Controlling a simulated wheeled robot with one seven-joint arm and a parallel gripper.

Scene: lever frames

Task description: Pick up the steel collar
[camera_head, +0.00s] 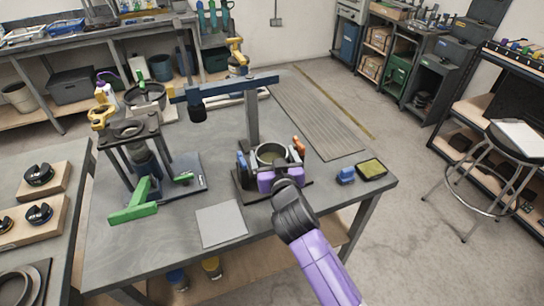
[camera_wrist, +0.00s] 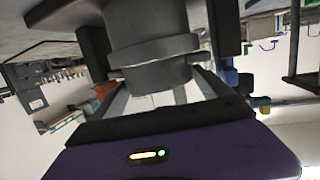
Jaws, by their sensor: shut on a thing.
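The steel collar (camera_head: 271,153) is a grey ring at the foot of a lever frame (camera_head: 251,118) on the workbench. My gripper (camera_head: 271,163) reaches it from the front, with one finger on each side, and is shut on it. In the wrist view the collar (camera_wrist: 155,62) is a stepped grey cylinder between the dark finger pads of my gripper (camera_wrist: 160,50). The collar looks upright in the head view. Whether it still touches the base under it is hidden by my gripper.
A blue-grey beam (camera_head: 225,87) crosses above and behind the collar. A second frame with a green lever (camera_head: 133,203) stands left. A light grey plate (camera_head: 221,223) lies in front.

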